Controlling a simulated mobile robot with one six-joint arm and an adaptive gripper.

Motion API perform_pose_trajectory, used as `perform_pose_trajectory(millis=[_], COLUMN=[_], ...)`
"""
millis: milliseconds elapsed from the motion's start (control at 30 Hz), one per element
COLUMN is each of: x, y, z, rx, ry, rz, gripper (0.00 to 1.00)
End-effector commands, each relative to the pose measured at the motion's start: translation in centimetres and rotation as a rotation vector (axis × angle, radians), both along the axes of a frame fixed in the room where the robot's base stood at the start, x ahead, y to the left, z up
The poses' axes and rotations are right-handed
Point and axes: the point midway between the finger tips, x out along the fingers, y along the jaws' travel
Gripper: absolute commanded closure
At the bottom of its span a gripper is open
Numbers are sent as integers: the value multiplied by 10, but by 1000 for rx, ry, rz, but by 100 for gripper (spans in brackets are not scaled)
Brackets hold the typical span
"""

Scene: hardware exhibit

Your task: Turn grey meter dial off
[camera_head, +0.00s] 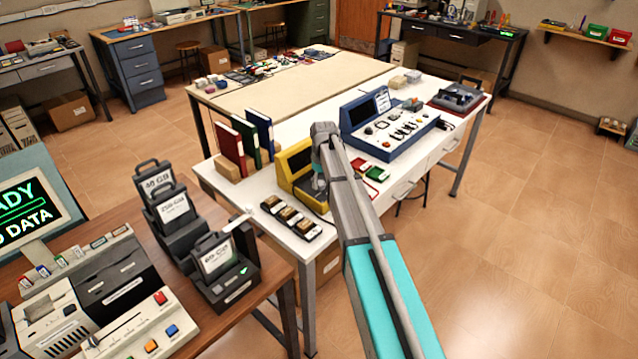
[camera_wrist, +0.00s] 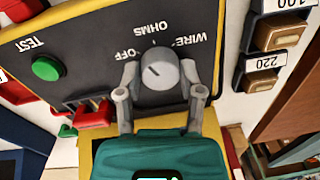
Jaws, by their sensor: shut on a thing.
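The grey dial (camera_wrist: 160,68) sits on the dark face of a yellow meter (camera_wrist: 88,7). The labels OFF, OHMS and WIRE stand around it, upside down in the wrist view. A short pale mark shows on the dial's left half; I cannot tell exactly which label it points to. My gripper (camera_wrist: 160,74) is shut on the dial, one finger on each side. In the head view the yellow meter (camera_head: 284,164) stands on the white table, partly hidden by my arm, and my gripper (camera_head: 320,184) is in front of its face.
A green TEST button (camera_wrist: 46,68) and red and green clips (camera_wrist: 93,117) are left of the dial in the wrist view. Small labelled blocks (camera_head: 291,217) lie before the meter. Upright binders (camera_head: 245,142) stand behind it, and a blue console (camera_head: 390,125) to its right.

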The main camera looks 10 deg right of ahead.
Motion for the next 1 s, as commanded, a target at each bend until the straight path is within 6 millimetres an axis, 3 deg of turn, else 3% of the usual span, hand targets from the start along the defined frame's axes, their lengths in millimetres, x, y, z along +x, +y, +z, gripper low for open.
perform_pose_trajectory(millis=[433,1000], x=[2,2], y=[2,3], z=[0,0], rx=[2,5], ry=[-3,-4], rz=[315,378], gripper=[99,99])
